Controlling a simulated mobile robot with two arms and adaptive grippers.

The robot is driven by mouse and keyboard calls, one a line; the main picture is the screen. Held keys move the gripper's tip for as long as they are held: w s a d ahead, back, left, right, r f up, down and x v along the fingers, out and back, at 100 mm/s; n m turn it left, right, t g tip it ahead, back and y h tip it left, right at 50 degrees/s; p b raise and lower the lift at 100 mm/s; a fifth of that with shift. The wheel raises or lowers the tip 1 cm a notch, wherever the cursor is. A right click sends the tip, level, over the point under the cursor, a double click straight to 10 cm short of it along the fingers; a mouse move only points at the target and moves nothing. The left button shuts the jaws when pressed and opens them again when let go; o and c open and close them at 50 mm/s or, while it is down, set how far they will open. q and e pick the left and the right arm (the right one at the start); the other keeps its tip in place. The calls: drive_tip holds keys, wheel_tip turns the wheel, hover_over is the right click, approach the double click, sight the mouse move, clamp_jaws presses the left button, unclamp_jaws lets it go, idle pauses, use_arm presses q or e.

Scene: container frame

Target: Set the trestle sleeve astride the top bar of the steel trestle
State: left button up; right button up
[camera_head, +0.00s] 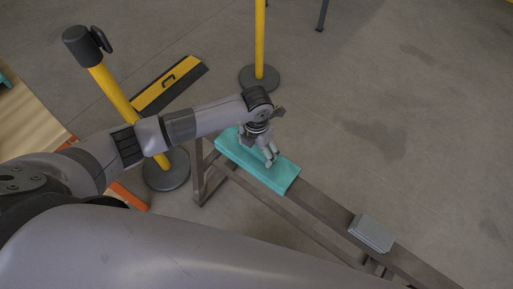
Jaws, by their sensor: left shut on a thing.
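The trestle sleeve (285,178) is a long teal piece. It lies along the line of the top bar (325,210) of the brown steel trestle, over the bar's far left end. I cannot tell whether it rests fully on the bar or sits slightly above it. My left gripper (270,158) points down at the sleeve's middle and is shut on it; the fingertips' contact is small and partly hidden. My right gripper is out of view.
A grey block (371,233) sits on the bar farther right. Yellow posts with dark round bases (260,79) (167,171) stand behind and left. A wooden surface (28,125) is at left. Floor at right is clear.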

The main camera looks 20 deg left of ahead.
use_arm(q)
drive_tip(key=shift+f, duration=0.3)
drive_tip(key=o, duration=1.1)
